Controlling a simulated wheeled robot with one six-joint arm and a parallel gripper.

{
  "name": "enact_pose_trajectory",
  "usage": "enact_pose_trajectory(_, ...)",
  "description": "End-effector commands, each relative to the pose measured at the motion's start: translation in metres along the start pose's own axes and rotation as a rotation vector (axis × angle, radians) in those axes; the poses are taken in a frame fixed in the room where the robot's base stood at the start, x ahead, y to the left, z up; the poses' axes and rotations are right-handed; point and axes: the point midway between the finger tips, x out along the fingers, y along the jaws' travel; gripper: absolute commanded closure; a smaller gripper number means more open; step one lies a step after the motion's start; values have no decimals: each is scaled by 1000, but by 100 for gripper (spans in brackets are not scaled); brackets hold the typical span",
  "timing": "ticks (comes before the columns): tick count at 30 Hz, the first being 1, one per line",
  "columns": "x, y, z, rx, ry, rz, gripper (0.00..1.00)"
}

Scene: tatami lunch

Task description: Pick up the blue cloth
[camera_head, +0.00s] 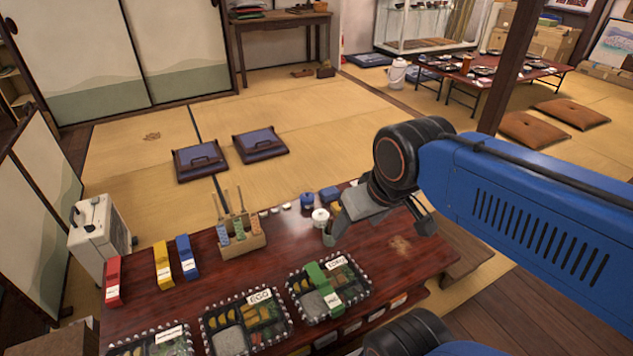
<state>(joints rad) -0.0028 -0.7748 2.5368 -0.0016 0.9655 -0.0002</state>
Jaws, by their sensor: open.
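Bento boxes (246,328) line the table's near side; one wears a green band (322,284). A white box (98,237) stands left. Blue cushions (200,160) lie beyond.

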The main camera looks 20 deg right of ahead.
Motion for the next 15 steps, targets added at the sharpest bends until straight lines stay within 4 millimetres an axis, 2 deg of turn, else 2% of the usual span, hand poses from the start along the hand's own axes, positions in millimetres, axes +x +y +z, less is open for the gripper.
enact_pose_trajectory(5,0,0,0,0,0,0,37)
enact_pose_trajectory(6,0,0,0,0,0,0,33)
enact_pose_trajectory(9,0,1,-3,-9,-4,3,33)
enact_pose_trajectory(11,1,2,-9,-24,-10,7,33)
enact_pose_trajectory(15,4,8,-35,-101,-35,28,33)
